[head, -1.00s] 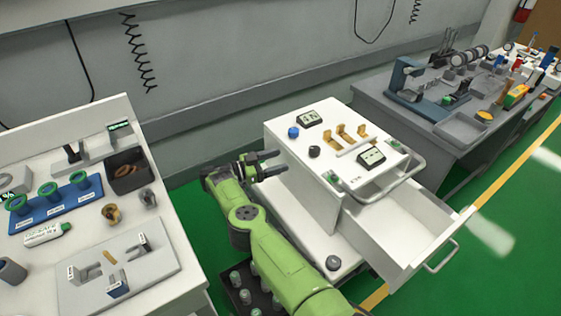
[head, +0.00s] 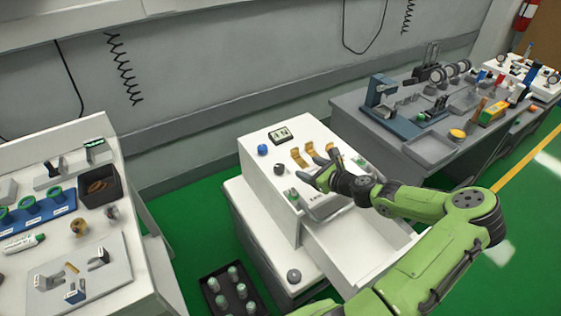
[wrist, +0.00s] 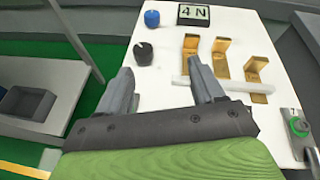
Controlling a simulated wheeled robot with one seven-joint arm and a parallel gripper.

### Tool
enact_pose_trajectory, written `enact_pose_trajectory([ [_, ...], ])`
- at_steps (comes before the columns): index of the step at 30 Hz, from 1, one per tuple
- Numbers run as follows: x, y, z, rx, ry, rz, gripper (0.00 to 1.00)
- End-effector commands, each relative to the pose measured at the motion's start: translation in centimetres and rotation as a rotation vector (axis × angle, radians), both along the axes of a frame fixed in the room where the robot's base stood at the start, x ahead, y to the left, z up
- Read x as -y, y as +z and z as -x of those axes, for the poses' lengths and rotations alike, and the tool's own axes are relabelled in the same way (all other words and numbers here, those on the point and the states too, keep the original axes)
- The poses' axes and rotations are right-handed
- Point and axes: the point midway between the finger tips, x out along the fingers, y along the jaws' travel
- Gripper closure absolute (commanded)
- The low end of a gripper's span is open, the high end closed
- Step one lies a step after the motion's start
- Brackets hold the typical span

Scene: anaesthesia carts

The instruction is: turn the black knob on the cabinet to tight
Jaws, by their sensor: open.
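The black knob (head: 279,169) stands on the white top of the cabinet (head: 250,138), near its left edge, in front of a blue knob (head: 262,149). In the wrist view the black knob (wrist: 143,53) is beyond the fingertips, nearer the left finger. A small light mark shows on it; its setting is too small to read. My gripper (head: 317,164) is open over the cabinet top, to the right of the black knob and apart from it.
Brass brackets (wrist: 222,57) and a white bar (wrist: 225,84) lie to the right of the black knob. A display (wrist: 193,14) reading "4 N" sits behind. The open drawer (head: 345,240) juts out at the front. A side table stands left.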

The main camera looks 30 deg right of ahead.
Motion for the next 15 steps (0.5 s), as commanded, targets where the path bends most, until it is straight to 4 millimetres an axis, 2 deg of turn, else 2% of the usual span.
enact_pose_trajectory([
  [1,-0.8,0.0,1.8,-0.020,0.004,-0.087,0.33],
  [2,-1.3,-0.2,2.5,-0.031,0.007,-0.128,0.33],
  [5,-1.9,-0.6,3.0,-0.043,0.012,-0.183,0.33],
  [8,-2.2,-1.3,1.6,-0.040,0.014,-0.183,0.33],
  [15,-3.0,-3.8,-4.0,-0.040,0.014,-0.179,0.33],
])
